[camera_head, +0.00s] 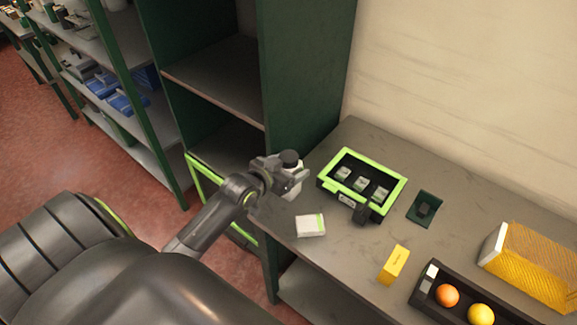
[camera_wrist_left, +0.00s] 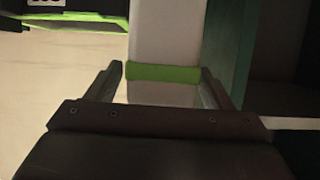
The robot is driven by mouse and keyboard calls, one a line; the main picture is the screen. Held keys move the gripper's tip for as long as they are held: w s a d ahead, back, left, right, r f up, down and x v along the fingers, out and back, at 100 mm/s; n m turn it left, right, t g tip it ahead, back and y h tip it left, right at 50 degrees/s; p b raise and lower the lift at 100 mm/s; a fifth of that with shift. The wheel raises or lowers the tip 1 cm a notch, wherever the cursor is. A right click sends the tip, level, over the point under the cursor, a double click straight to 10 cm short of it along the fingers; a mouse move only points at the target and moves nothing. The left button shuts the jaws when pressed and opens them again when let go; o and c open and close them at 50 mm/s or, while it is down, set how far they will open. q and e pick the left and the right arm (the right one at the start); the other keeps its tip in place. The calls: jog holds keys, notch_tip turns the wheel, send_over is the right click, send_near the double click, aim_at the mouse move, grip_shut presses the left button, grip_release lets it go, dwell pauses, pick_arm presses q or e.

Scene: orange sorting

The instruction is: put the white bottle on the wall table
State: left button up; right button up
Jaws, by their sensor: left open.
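The white bottle (camera_head: 293,188) with a dark cap stands near the left end of the wall table (camera_head: 340,250), partly hidden behind my left gripper (camera_head: 284,170). In the left wrist view the bottle (camera_wrist_left: 165,32) is white with a green band and sits between the two fingers of my left gripper (camera_wrist_left: 160,85). The fingers are open, one on each side of the bottle, and I cannot tell whether either one touches it. The bottle's base is hard to make out. My right gripper is not in view.
A green-rimmed tray (camera_head: 322,184), a white-and-green box (camera_head: 311,226), a dark green item (camera_head: 425,208) and a yellow box (camera_head: 394,265) lie on the table. An orange (camera_head: 447,295) and a yellow fruit (camera_head: 481,315) sit in a dark tray. Green shelving (camera_head: 310,80) stands behind left.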

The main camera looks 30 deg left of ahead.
pick_arm(q)
jog(key=shift+r, duration=0.2)
jog(key=shift+s, duration=0.3)
jog(key=v, duration=1.1)
jog(key=shift+s+b, duration=0.2)
jog(key=shift+b, duration=0.2)
